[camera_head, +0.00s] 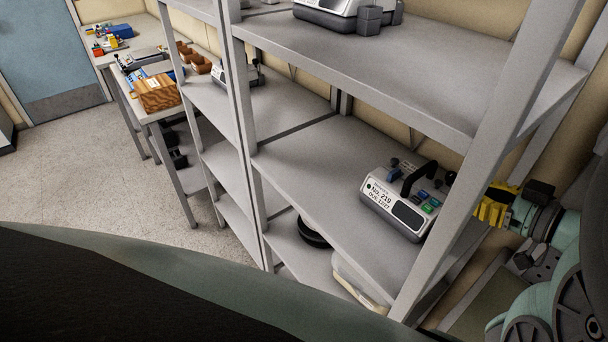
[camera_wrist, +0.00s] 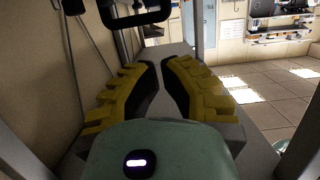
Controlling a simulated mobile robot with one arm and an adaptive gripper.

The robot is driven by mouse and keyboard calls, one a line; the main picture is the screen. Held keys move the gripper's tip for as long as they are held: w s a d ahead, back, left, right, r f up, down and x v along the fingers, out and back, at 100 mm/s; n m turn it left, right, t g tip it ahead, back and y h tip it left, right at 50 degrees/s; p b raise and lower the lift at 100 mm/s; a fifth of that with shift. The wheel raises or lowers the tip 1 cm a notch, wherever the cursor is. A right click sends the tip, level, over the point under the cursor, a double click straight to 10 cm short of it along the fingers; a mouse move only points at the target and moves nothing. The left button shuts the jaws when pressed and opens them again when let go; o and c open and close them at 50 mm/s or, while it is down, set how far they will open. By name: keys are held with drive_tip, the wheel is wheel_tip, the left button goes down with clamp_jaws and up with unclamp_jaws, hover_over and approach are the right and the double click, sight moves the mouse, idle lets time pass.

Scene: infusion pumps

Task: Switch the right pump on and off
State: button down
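A grey and white pump (camera_head: 395,205), labelled No. 219, stands on the middle shelf of the right shelf bay. A similar pump (camera_head: 236,75) stands in the left bay, and another device (camera_head: 340,12) is partly cut off on the upper shelf. My gripper (camera_head: 488,207) is beyond the right shelf post, right of pump No. 219 and apart from it. In the wrist view my gripper (camera_wrist: 160,64) shows yellow fingers with a narrow gap and nothing between them. A black handle-like frame (camera_wrist: 135,17) is ahead; whose it is cannot be told.
A grey shelf post (camera_head: 470,150) stands between pump and gripper in the head view. The upper shelf (camera_head: 390,75) overhangs the pump. The middle shelf (camera_head: 320,170) is bare left of it. A black round object (camera_head: 312,232) and a pale bin (camera_head: 358,284) are below.

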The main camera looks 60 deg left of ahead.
drive_tip(key=shift+s, duration=0.15)
drive_tip(key=p, duration=0.3)
hover_over(420, 200)
drive_tip(key=shift+d+f, duration=0.45)
drive_tip(key=shift+f, duration=0.4)
drive_tip(key=shift+a+f, duration=0.4)
drive_tip(key=shift+a, duration=0.2)
wheel_tip(420, 200, down, 3)
drive_tip(key=shift+d+r, duration=0.15)
drive_tip(key=shift+f, duration=0.65)
